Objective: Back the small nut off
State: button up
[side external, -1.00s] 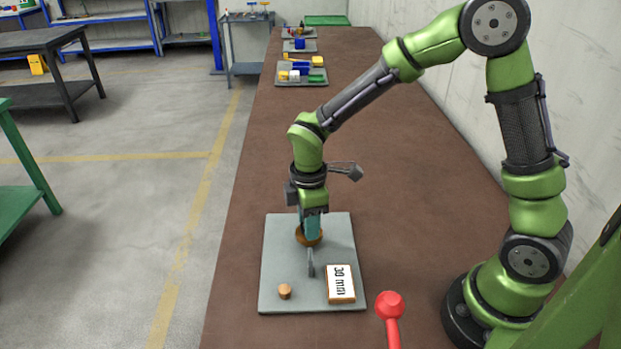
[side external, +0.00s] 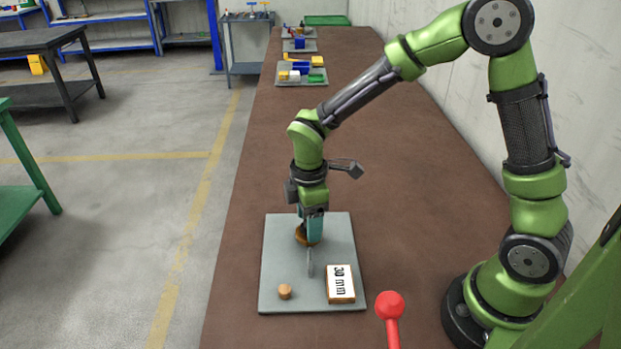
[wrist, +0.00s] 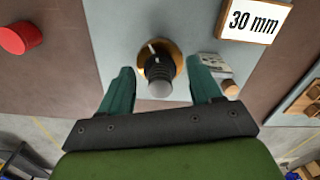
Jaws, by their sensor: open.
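The screw jack has a brass disc (wrist: 172,52) at its foot, a dark ringed part (wrist: 157,68) and a grey round top (wrist: 160,89) in the wrist view. I cannot tell which dark ring is the small nut. A pale line marks the disc. In the side view the brass part (side external: 302,238) shows beside my fingers, which hide most of the jack. My gripper (wrist: 161,76) is open, with one teal finger on each side of the jack and a gap to each. It points down over the plate in the side view (side external: 313,242).
The jack stands on a grey plate (side external: 280,252). A "30 mm" sign (side external: 340,283), a small wooden cylinder (side external: 285,291) and a thin grey upright piece (side external: 310,263) are near it. A red knob (side external: 390,304) stands at the front. The brown bench behind is clear up to other trays.

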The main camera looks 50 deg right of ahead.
notch_tip(320, 180, up, 16)
jog(key=shift+r, duration=0.15)
dwell(0.4)
jog(key=s+d+r+m+t+y, duration=0.1)
jog(key=s+d+m+t, duration=0.1)
jog(key=s+m, duration=0.4)
jog(key=s+d+r+m+t+y, duration=0.1)
jog(key=s+d+m+t, duration=0.2)
jog(key=m, duration=0.7)
jog(key=s+t, duration=0.2)
jog(key=s, duration=0.2)
